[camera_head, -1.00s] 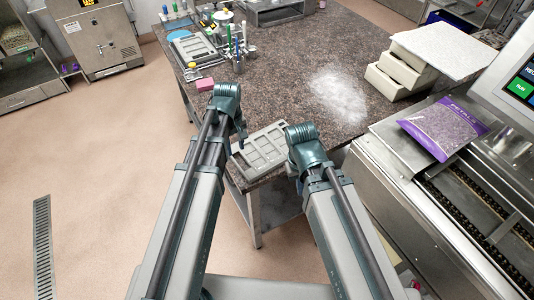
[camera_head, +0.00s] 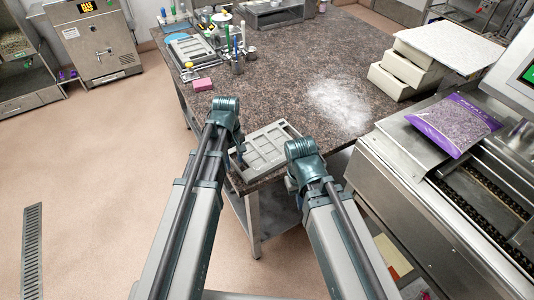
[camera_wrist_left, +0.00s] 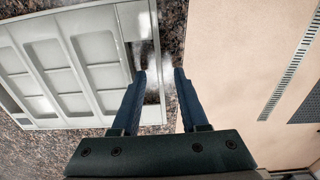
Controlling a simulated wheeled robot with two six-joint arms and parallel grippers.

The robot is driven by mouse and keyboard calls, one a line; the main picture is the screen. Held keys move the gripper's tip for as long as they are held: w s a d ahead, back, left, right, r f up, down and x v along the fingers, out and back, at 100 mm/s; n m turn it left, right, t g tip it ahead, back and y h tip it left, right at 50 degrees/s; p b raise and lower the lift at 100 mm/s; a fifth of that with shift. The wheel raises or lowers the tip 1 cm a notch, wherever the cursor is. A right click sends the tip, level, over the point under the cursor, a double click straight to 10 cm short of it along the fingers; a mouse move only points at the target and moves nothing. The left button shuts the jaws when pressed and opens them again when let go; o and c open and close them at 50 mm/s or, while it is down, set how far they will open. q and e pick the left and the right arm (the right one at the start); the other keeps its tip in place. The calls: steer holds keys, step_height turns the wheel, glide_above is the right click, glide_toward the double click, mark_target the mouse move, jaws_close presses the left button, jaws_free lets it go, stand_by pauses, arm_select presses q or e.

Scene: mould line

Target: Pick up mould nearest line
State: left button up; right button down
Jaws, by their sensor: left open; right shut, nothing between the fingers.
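A grey mould (camera_head: 265,147) with several recessed compartments lies on the near corner of the speckled stone table (camera_head: 275,95). It also shows at the left of the left wrist view (camera_wrist_left: 82,62). My left gripper (camera_wrist_left: 161,76) is open and empty, with its fingers beside the mould's edge, over the table edge as seen from the wrist. In the head view the left gripper (camera_head: 239,154) is at the mould's left end. My right gripper (camera_head: 291,186) is shut and empty near the mould's right side, its fingertips mostly hidden by its wrist. A second mould (camera_head: 190,50) lies at the table's far left.
White powder (camera_head: 340,102) covers part of the table. A pink block (camera_head: 203,84) and tool holders (camera_head: 237,62) stand at the left. Stacked pale blocks (camera_head: 402,72) are at the right. A purple bag (camera_head: 455,122) lies on the metal line machine (camera_head: 420,150).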

arm_select(q)
steer(key=shift+f, duration=0.3)
jaws_close()
stand_by(1.2)
